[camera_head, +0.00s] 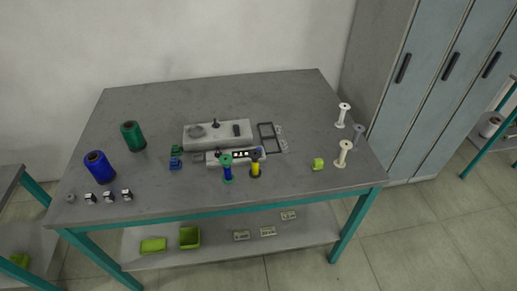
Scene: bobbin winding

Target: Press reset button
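A grey winding machine (220,139) sits at the middle of the grey table. Its top carries a round grey disc (197,131), a small dark post (215,122) and a dark block (236,130). A lower, light strip (218,158) runs along its front, with small dark and white marks on it. I cannot tell which part is the reset button at this size. A green and blue bobbin (227,171) and a yellow and dark bobbin (255,168) stand in front and hide part of the strip. My gripper is not in view.
A blue spool (99,167) and a green spool (132,135) stand at the left of the table (300,95). White spools (343,153) and a lime piece (318,164) are at the right. A dark frame (266,137) lies beside the machine. Lockers (420,90) stand behind right.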

